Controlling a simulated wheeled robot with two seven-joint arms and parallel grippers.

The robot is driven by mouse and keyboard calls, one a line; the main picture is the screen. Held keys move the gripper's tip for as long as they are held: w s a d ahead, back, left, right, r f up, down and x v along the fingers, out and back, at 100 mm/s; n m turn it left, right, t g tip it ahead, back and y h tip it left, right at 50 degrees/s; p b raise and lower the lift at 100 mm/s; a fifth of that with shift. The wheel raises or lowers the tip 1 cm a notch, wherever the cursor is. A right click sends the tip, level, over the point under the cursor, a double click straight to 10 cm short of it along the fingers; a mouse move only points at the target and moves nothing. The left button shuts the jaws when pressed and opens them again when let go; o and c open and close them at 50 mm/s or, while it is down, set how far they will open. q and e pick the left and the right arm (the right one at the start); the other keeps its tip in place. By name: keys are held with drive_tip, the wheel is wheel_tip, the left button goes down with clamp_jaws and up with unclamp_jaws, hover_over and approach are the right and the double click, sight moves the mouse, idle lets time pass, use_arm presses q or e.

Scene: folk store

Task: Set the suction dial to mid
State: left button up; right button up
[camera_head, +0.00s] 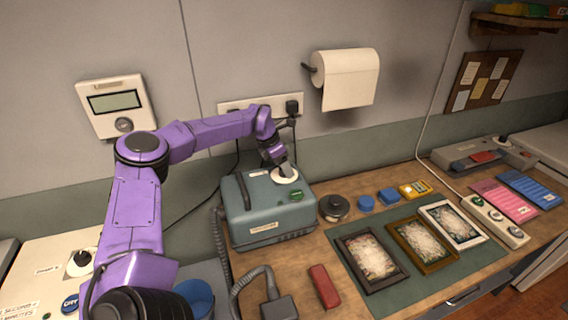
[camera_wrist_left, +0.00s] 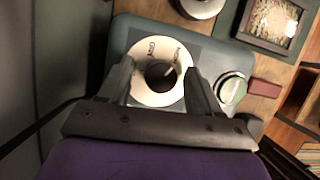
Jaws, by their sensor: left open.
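The suction dial is a dark round knob (camera_wrist_left: 160,76) with a light pointer mark, in the middle of a white disc (camera_wrist_left: 146,60) with lettering that reads "OFF" in part. It sits on top of a grey-blue box (camera_head: 262,222) on the bench. The pointer leans toward the upper right in the left wrist view. My left gripper (camera_head: 285,166) is over the dial, with one finger on each side of the knob; the left wrist view shows the open fingers (camera_wrist_left: 160,82) apart from it. In the head view the gripper hides most of the dial. My right gripper is not in view.
A green button (camera_head: 296,195) is beside the dial on the box. A hose (camera_head: 217,245) runs down the box's left side. A wall outlet strip (camera_head: 248,104) is behind.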

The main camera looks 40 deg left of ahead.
use_arm(q)
drive_tip(key=shift+w+f, duration=0.1)
drive_tip(key=shift+f, duration=0.1)
drive_tip(key=shift+s+r, duration=0.25)
drive_tip(key=shift+s, duration=0.3)
drive_tip(key=c, duration=1)
drive_tip(key=shift+d, duration=0.1)
drive_tip(key=shift+c, duration=0.2)
drive_tip(key=shift+f, duration=0.1)
drive_tip(key=n+b, duration=0.2)
drive_tip(key=b, duration=0.1)
drive_tip(key=shift+f+t+y, duration=0.15)
drive_tip(key=shift+t+y, duration=0.15)
drive_tip(key=n+y+b, duration=0.1)
drive_tip(key=n+b, duration=0.3)
drive_tip(key=shift+d+n+y, duration=0.15)
drive_tip(key=shift+n+y, duration=0.15)
drive_tip(key=shift+y, duration=0.1)
drive_tip(key=n+y+b, duration=0.1)
drive_tip(key=n+b, duration=0.2)
drive_tip(key=shift+d, duration=0.1)
drive_tip(key=shift+r+n+y+b, duration=0.2)
drive_tip(key=shift+n+y+b, duration=0.3)
drive_tip(key=shift+n+b, duration=0.5)
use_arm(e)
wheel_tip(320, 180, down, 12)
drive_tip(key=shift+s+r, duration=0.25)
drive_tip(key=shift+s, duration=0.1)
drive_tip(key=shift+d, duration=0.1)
